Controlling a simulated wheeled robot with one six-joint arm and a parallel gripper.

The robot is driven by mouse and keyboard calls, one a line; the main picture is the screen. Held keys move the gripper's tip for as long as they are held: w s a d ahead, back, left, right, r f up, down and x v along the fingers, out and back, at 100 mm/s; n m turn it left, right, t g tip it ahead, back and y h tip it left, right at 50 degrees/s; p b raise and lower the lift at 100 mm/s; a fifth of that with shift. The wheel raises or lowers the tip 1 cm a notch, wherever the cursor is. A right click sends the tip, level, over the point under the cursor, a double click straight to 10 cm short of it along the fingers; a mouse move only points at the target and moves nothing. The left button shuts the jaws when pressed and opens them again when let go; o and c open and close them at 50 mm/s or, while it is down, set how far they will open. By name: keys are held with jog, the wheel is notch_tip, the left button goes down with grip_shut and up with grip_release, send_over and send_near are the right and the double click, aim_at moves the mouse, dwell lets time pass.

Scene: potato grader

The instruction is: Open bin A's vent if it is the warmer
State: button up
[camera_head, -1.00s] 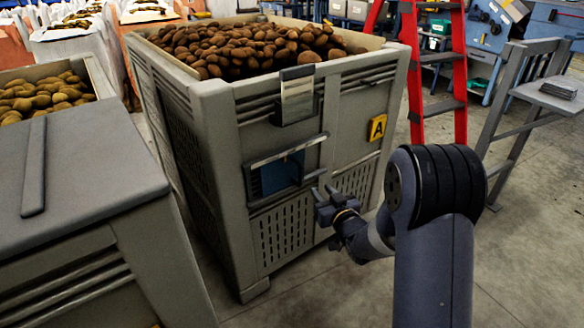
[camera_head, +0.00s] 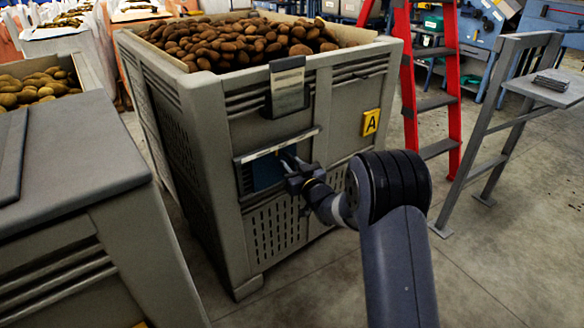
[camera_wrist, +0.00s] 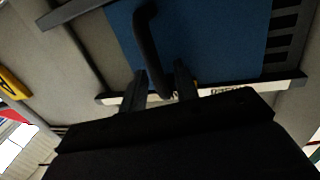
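Bin A (camera_head: 338,118) is a tall grey crate of brown potatoes with a yellow "A" label (camera_head: 371,122). Its vent is a blue panel (camera_head: 264,174) in a dark rail frame on the near face. In the wrist view the blue panel (camera_wrist: 215,35) carries a dark bent handle (camera_wrist: 148,45). My gripper (camera_head: 291,164) is at the vent's right part. In the wrist view my gripper's two fingers (camera_wrist: 162,82) stand apart, with the handle's end between them; I cannot tell whether they touch it. No temperature reading is legible.
A grey plate (camera_head: 288,88) hangs on bin A's rim above the vent. Another grey bin (camera_head: 75,160) stands close at the left, with a further potato-filled bin behind. A red ladder (camera_head: 405,70) and a grey stand (camera_head: 545,90) are at the right. The floor at front right is clear.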

jog(key=shift+w+a, duration=0.1)
jog(key=shift+w, duration=0.05)
jog(key=shift+c, duration=0.6)
grip_shut()
